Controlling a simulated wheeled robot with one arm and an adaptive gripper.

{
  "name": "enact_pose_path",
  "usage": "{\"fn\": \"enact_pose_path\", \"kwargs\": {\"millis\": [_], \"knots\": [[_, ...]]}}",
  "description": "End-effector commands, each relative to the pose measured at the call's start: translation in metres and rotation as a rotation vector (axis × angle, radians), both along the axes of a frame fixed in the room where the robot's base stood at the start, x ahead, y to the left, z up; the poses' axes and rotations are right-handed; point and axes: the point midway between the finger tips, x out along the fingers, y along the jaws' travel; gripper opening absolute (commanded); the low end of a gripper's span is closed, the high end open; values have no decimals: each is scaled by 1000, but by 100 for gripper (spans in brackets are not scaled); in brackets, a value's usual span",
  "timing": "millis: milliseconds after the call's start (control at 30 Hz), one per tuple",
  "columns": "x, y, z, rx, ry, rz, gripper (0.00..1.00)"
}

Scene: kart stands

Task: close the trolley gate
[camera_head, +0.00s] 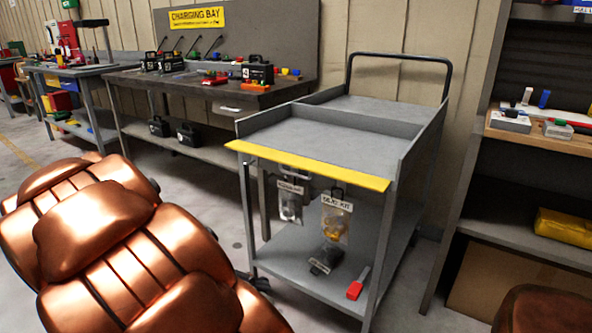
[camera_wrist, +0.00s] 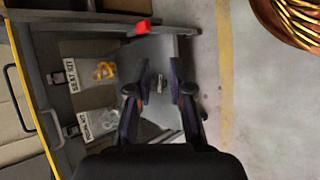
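The grey trolley (camera_head: 365,112) stands in the middle of the head view. A yellow flap or bar (camera_head: 308,166), which looks like its gate, runs across the near end of the top tray and appears to stick outward. The wrist view shows a yellow strip (camera_wrist: 36,105) along the left, turned on its side. My gripper (camera_wrist: 158,82) is open, with a clear gap between its dark fingers and nothing held. It is low by the trolley's lower shelf, apart from the yellow strip. In the head view my copper arm hides most of it.
Labelled kit bags (camera_head: 335,216) hang under the top tray. A red-handled tool (camera_head: 357,284) and a dark item (camera_head: 325,260) lie on the lower shelf. A workbench (camera_head: 205,85) stands behind left, shelving (camera_head: 512,236) at right. Floor is clear before the trolley.

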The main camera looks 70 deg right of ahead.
Motion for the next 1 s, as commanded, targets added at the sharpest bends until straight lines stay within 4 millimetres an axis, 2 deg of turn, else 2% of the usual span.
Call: {"fn": "enact_pose_path", "kwargs": {"millis": [33, 100, 300, 433, 600, 800, 1000], "knots": [[1, -20, 11, -64, 30, -18, 20], [4, -47, 23, -155, 62, -32, 20], [16, -119, 57, -405, 147, -35, 20], [31, -163, 74, -554, 190, -3, 20], [52, -212, 85, -710, 229, 65, 20], [73, -247, 88, -820, 235, 138, 20], [78, -261, 88, -855, 232, 164, 20]]}}
